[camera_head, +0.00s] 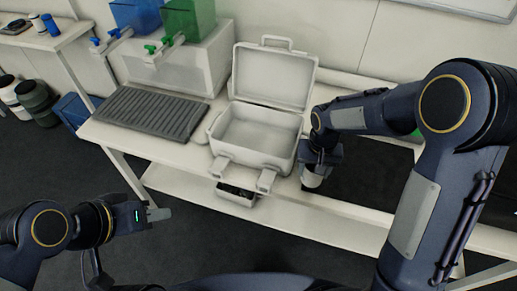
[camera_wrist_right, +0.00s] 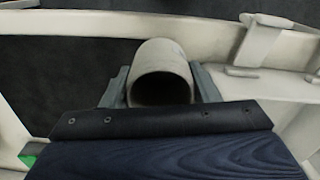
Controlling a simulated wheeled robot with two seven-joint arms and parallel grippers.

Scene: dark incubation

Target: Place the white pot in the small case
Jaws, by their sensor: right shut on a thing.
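The small case (camera_head: 218,141) is white and stands on the table with its lid raised at the back. The part of its inside that shows is empty. My right gripper (camera_head: 315,167) is shut on the white pot (camera_head: 312,180), just right of the case and outside it. In the right wrist view the pot (camera_wrist_right: 162,58) sits between the two fingers (camera_wrist_right: 160,88), its dark open mouth facing the camera. The case's rim and a latch show at the right of that view. My left gripper (camera_head: 155,213) is empty, low at the left, away from the table; its jaw gap is unclear.
A grey ribbed mat (camera_head: 150,112) lies left of the case. Behind it, blue (camera_head: 135,15) and green (camera_head: 190,18) containers with taps stand on a white block (camera_head: 185,65).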

